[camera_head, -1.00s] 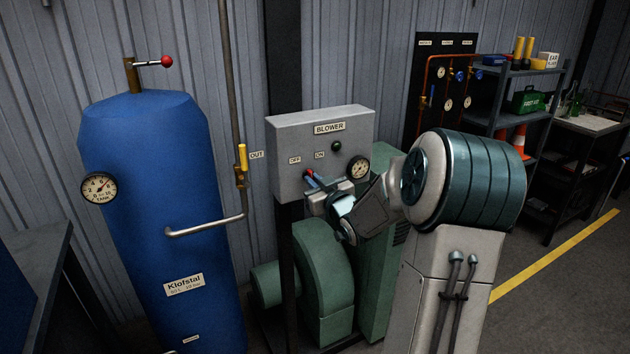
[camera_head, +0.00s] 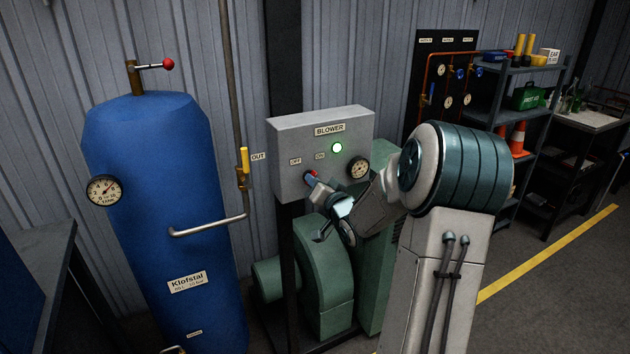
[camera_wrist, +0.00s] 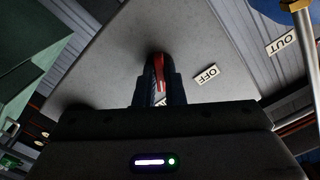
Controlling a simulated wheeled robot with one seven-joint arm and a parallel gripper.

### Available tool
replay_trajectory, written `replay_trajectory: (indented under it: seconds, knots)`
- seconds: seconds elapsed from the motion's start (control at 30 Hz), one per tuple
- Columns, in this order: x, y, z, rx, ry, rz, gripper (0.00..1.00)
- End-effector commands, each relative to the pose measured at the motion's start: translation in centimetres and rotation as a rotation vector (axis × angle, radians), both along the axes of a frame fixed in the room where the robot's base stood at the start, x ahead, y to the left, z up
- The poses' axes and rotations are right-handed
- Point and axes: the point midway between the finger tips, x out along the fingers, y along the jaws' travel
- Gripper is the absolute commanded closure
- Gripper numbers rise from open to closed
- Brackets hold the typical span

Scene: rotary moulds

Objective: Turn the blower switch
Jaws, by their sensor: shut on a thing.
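The grey blower box (camera_head: 290,135) stands left of my arm, with a BLOWER label, OFF and ON labels, and a round gauge (camera_head: 358,167). Its lamp (camera_head: 337,148) is lit bright green. The red-topped switch knob (camera_head: 311,174) sits on the box front below the labels. My gripper (camera_head: 318,184) is at the knob, its fingers partly hidden by the wrist. In the wrist view my gripper (camera_wrist: 155,90) is shut on the knob (camera_wrist: 158,72), one finger on each side. The OFF label (camera_wrist: 206,74) shows beside it, upside down.
A blue tank (camera_head: 150,190) with a gauge and a red-knobbed lever stands at the left. The green blower (camera_head: 325,270) is below. Shelves (camera_head: 500,120) stand at the right.

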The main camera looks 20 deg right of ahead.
Motion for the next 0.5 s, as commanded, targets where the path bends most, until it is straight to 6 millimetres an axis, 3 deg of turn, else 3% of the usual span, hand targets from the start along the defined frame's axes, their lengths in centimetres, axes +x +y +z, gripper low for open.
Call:
replay_trajectory:
  seconds: [0.5]
  knots:
    - [-0.02, -0.07, 0.03, 0.061, 0.001, -0.002, 1.0]
